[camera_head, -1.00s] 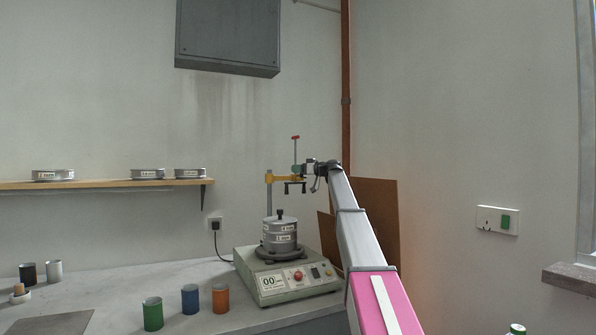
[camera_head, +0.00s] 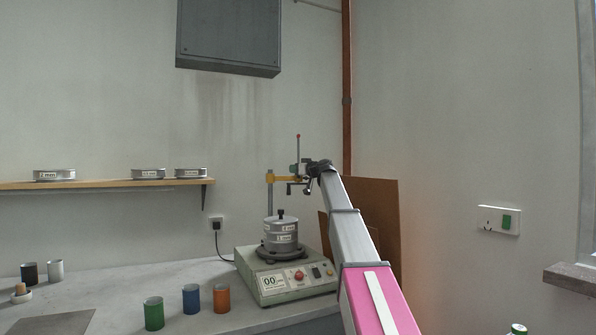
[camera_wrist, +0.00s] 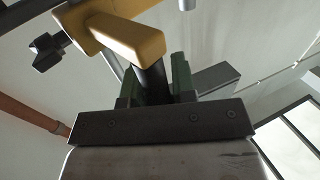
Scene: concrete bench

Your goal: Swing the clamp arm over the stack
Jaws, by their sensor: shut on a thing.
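The clamp arm (camera_head: 283,178) is a yellow bar on a grey upright post behind the sieve stack. A thin rod with a red top (camera_head: 298,136) stands up through it. The stack (camera_head: 281,230) of silver sieves with a lidded top sits on the shaker (camera_head: 284,284). My gripper (camera_head: 307,186) is at the free end of the clamp arm, above and right of the stack. In the wrist view, its green fingers (camera_wrist: 155,85) are shut on a dark round handle (camera_wrist: 152,75) below the yellow clamp arm (camera_wrist: 125,35). How far the arm lies over the stack is hard to tell.
Blue (camera_head: 190,299), orange (camera_head: 221,298) and green (camera_head: 154,313) cups stand on the bench front left of the shaker. A shelf (camera_head: 105,184) with several sieves is on the left wall. A brown board (camera_head: 375,215) leans behind my arm.

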